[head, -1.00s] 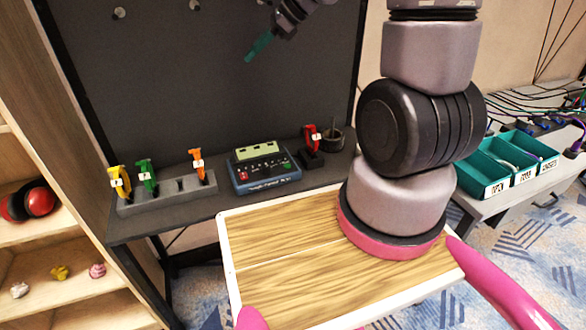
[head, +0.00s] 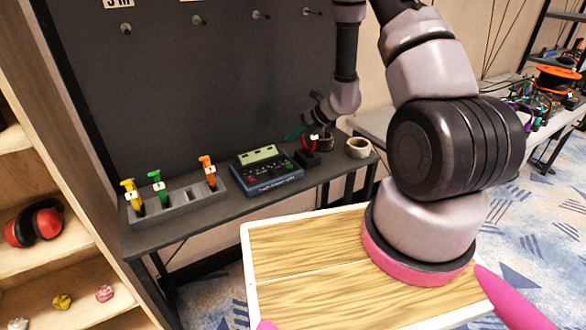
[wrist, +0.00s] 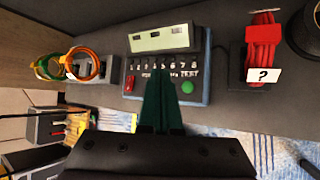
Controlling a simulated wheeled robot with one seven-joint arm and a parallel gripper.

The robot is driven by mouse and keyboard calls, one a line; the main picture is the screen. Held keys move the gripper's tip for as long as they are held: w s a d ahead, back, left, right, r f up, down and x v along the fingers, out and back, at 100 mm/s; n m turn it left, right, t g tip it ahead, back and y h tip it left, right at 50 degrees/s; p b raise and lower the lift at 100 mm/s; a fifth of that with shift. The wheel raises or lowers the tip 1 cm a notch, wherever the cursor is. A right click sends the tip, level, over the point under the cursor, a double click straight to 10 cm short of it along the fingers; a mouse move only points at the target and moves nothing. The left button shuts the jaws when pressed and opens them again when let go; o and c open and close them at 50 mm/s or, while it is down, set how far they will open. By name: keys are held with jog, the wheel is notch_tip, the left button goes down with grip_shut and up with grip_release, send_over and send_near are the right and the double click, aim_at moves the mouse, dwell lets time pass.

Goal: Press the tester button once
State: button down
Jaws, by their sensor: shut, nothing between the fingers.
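The tester (head: 267,172) is a blue-edged box with a pale screen, standing on the dark bench. It also shows in the wrist view (wrist: 205,60). A round green button (wrist: 187,87) sits at its lower right under lettering that seems to read TEST. A red button (wrist: 130,85) sits at its left. My gripper (wrist: 158,74) has its teal fingers together and empty, over the front middle of the tester in the wrist view, left of the green button. In the head view my gripper (head: 294,132) is just right of and beyond the tester. I see no contact.
A red coil with a "?" tag (wrist: 264,55) stands close right of the tester. A grey rack (head: 180,208) with yellow, green and orange tagged pieces stands left. A pale ring-shaped container (head: 359,148) is at the bench's right end. The dark panel (head: 200,80) rises behind.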

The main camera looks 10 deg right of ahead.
aim_at(292, 167)
dwell(0.3)
jog(key=shift+f, duration=4.35)
jog(key=shift+f, duration=0.1)
jog(key=shift+f, duration=0.3)
jog(key=shift+f, duration=0.4)
jog(key=shift+r, duration=0.85)
jog(key=shift+r, duration=2.5)
